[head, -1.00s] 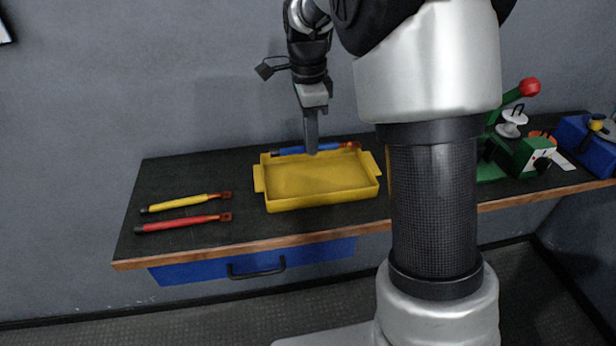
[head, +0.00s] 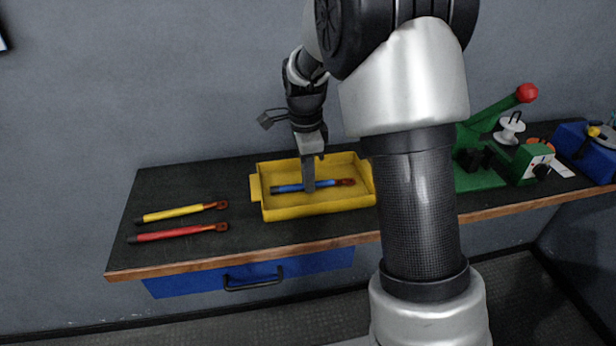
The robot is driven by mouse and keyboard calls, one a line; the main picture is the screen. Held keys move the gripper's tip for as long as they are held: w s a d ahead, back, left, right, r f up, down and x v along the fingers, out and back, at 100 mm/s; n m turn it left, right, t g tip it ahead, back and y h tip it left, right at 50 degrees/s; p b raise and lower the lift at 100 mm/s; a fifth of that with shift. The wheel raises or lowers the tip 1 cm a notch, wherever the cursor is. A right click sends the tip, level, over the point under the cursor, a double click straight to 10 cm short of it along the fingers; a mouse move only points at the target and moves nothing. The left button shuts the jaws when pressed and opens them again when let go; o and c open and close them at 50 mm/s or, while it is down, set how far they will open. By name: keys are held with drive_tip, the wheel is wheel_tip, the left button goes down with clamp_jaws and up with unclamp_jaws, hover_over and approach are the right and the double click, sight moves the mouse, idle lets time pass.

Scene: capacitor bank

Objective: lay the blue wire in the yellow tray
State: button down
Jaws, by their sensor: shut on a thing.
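The blue wire (head: 291,187) has a copper lug at its right end. It lies lengthwise across the inside of the yellow tray (head: 318,208), within its walls. My gripper (head: 309,187) points down into the tray and is shut on the blue wire near its middle. The fingers hide that part of the wire. I cannot tell whether the wire touches the tray floor.
A yellow wire (head: 175,213) and a red wire (head: 172,234) lie left of the tray on the dark bench top (head: 180,180). A green lever press (head: 480,170) with a red knob and a blue bin (head: 575,140) stand at the right. My arm hides the bench right of the tray.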

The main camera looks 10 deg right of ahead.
drive_tip(key=c, duration=1.7)
unclamp_jaws()
drive_tip(key=shift+c, duration=0.2)
wheel_tip(320, 180, up, 12)
drive_tip(key=p, duration=0.2)
drive_tip(key=s+r+n+t, duration=0.2)
drive_tip(key=s+r+n, duration=0.5)
drive_tip(key=s, duration=0.4)
drive_tip(key=s+d+f+n+t, duration=0.1)
drive_tip(key=s+n+t, duration=0.2)
drive_tip(key=s+n, duration=0.8)
drive_tip(key=s, duration=0.3)
drive_tip(key=shift+d+t, duration=0.2)
drive_tip(key=shift+t, duration=0.1)
